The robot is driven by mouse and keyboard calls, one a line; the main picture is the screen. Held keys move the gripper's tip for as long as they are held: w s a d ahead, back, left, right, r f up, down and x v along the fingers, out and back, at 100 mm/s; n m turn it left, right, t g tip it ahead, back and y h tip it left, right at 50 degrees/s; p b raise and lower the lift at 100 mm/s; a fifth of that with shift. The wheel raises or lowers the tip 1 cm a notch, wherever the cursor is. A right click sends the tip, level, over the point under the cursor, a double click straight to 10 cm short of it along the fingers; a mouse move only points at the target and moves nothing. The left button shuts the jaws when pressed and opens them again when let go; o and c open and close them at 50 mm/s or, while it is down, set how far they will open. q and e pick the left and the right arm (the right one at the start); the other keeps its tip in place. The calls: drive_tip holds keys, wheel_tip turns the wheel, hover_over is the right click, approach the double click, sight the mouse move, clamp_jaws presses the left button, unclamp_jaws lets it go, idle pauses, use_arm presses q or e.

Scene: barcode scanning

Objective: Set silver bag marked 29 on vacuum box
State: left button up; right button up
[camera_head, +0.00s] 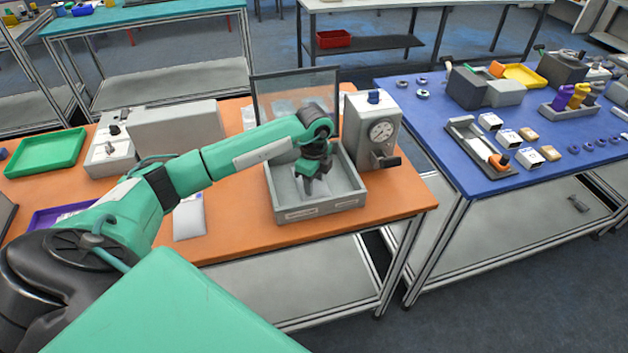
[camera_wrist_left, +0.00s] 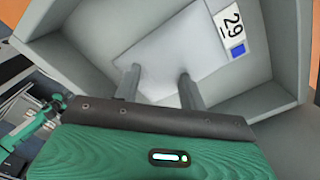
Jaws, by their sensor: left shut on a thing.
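The vacuum box (camera_head: 288,207) is a grey open tray on the orange table, with its clear-windowed lid (camera_head: 297,93) raised behind it. My left gripper (camera_head: 313,184) is inside the box, pointing down. The silver bag (camera_wrist_left: 165,50) lies within the box walls in the left wrist view, with its label reading 29 and a blue square at one end. My left fingers (camera_wrist_left: 158,76) are shut on the bag. In the head view the bag is partly hidden by the gripper. I cannot tell whether it touches the box floor. My right gripper is not in view.
A grey gauge unit (camera_head: 378,130) stands at the right of the box. Another pale bag (camera_head: 189,218) lies on the orange table (camera_head: 232,225). A green tray (camera_head: 45,155) and a purple tray (camera_head: 62,214) are at left. The blue table (camera_head: 440,120) holds several small items.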

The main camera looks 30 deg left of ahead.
use_arm(q)
drive_tip(key=shift+f, duration=0.15)
drive_tip(key=o, duration=1)
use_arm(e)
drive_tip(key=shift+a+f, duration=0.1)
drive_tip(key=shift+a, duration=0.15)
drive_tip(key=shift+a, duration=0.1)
use_arm(q)
drive_tip(key=shift+r, duration=0.5)
wheel_tip(320, 180, up, 11)
drive_tip(key=b, duration=0.3)
drive_tip(key=shift+r, duration=0.2)
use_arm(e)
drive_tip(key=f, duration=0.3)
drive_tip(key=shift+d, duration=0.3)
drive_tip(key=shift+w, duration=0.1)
